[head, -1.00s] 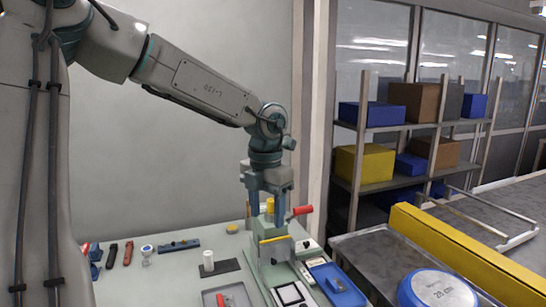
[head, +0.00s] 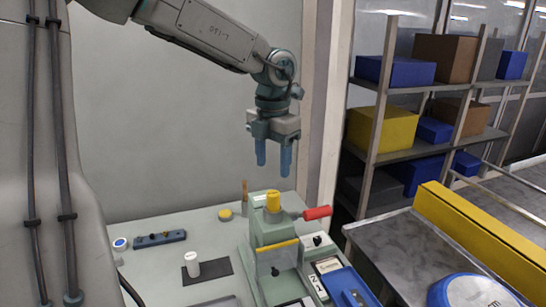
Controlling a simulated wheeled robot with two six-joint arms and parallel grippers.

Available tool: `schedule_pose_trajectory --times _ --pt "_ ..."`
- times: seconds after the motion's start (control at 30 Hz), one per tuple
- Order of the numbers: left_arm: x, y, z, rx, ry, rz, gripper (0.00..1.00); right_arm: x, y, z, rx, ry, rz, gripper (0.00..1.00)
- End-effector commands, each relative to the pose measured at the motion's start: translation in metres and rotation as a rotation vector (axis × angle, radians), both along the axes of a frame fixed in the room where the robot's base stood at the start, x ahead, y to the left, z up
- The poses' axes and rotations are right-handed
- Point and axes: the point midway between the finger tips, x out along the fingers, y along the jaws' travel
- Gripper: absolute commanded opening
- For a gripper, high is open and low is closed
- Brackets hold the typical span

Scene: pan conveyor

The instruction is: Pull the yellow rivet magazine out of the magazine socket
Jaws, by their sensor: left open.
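The yellow rivet magazine (head: 273,202) stands upright in the top of the pale green machine (head: 269,229), where the magazine socket is; its lower part is hidden inside. My left gripper (head: 273,172) is open and empty, its two blue fingers pointing down. In the picture it is straight above the magazine, with a visible gap between fingertips and magazine top. My right gripper is not in view.
A red-handled lever (head: 317,213) sticks out right of the magazine. A white cylinder (head: 193,264) stands on a dark mat at left. A blue tray (head: 351,287) lies at front right. A yellow round piece (head: 225,214) and a blue bar (head: 159,239) lie behind.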

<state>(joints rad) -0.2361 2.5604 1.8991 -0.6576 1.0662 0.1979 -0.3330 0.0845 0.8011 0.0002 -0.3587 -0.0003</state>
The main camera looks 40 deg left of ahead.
Motion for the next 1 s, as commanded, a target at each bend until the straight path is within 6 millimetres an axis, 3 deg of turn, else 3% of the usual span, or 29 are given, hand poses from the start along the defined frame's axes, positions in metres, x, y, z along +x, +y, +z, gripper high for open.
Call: schedule_pose_trajectory --times 0.1,0.37,0.7,1.0 --pt "0.0 0.0 -0.018 0.0 0.0 0.0 0.54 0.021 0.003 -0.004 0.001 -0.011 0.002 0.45" --pt "0.0 0.0 -0.043 -0.001 0.002 -0.001 0.54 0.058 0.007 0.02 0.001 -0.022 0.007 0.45" --pt "0.0 0.0 -0.086 -0.001 0.002 0.0 0.54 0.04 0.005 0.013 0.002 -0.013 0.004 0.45" --pt "0.0 0.0 -0.092 -0.001 0.0 0.0 0.54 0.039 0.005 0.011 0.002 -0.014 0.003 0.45"
